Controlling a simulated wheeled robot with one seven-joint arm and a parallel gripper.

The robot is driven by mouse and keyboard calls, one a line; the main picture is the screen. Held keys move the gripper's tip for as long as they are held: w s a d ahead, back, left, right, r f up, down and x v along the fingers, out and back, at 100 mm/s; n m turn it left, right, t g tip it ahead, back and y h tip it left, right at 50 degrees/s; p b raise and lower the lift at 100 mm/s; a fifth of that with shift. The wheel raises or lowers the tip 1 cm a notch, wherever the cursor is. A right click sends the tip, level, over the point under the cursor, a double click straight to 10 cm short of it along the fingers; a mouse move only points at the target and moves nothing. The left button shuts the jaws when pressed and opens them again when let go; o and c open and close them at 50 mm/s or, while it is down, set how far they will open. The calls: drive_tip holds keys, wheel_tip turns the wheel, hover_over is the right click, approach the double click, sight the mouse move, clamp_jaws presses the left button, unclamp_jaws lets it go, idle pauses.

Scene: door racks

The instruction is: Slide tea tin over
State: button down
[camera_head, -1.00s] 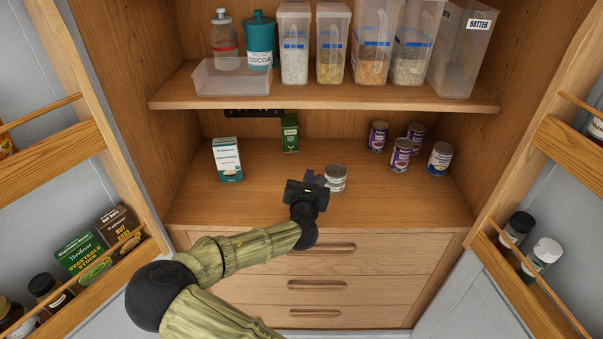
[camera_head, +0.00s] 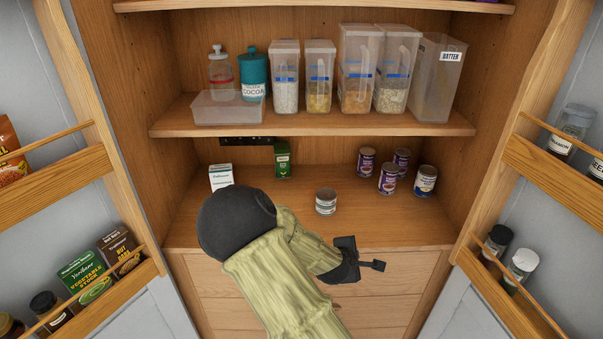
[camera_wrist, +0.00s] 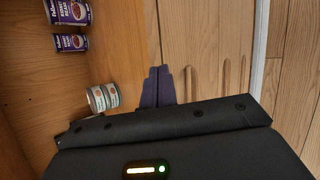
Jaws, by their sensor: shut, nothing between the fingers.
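A small green box-shaped container (camera_head: 282,160) stands upright at the back of the lower shelf; it may be the tea tin, but its label is too small to read. A short silver tin with a pale label (camera_head: 326,201) stands nearer the shelf front.
A white carton (camera_head: 221,177) stands at the shelf's left, partly hidden by my arm. Several purple and blue cans (camera_head: 388,179) stand at the right. The upper shelf (camera_head: 320,128) holds clear containers and a teal cocoa jar (camera_head: 254,75). Open doors with racks flank both sides.

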drive_tip(key=s+a+r+m+g+y+b, duration=0.1)
drive_tip(key=s+r+m+g+y, duration=0.15)
drive_tip(key=s+m, duration=0.45)
drive_tip(key=s+a+r+m+g+y+b, duration=0.1)
drive_tip(key=s+r+m+g+y, duration=0.15)
drive_tip(key=s+m, duration=0.4)
drive_tip(key=s+f+m+b, duration=0.3)
drive_tip(key=s+b, duration=0.3)
drive_tip(key=b, duration=0.2)
drive_tip(key=shift+s+a+f+g, duration=0.15)
drive_tip(key=shift+s+f+g, duration=0.2)
drive_tip(key=shift+f, duration=0.35)
drive_tip(key=shift+w+f+m, duration=0.1)
drive_tip(key=shift+w+m, duration=0.05)
drive_tip(key=shift+m, duration=0.1)
